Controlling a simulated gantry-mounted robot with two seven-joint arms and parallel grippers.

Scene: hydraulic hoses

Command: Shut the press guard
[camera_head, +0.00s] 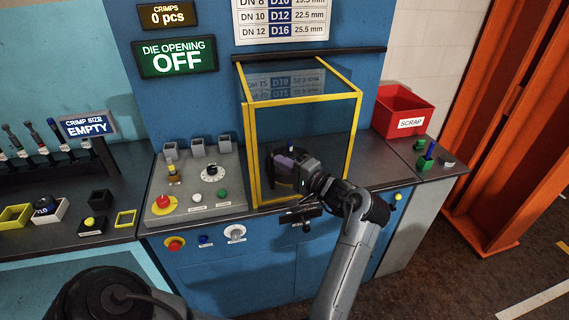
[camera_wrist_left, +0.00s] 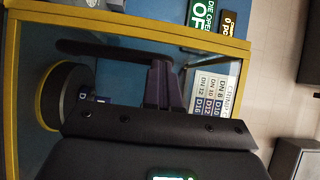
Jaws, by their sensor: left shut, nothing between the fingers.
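The press guard (camera_head: 303,98) is a clear box with a yellow frame around the press, under a dark ledge. Its front frame reaches down to near the counter's front edge. My left gripper (camera_head: 284,160) is at the lower part of the guard's front, its fingers shut and empty. I cannot tell whether the fingertips touch the pane or reach past it. In the left wrist view the shut fingers (camera_wrist_left: 163,80) point toward the pane, with the yellow frame (camera_wrist_left: 130,20) above and at the left. A dark round part (camera_wrist_left: 62,95) shows beside them. My right gripper is not in view.
A control panel (camera_head: 196,204) with a red knob and a dial lies left of the guard. A red scrap bin (camera_head: 403,110) stands to the right. Small parts (camera_head: 428,160) lie on the right counter. An orange frame (camera_head: 520,140) stands farther right.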

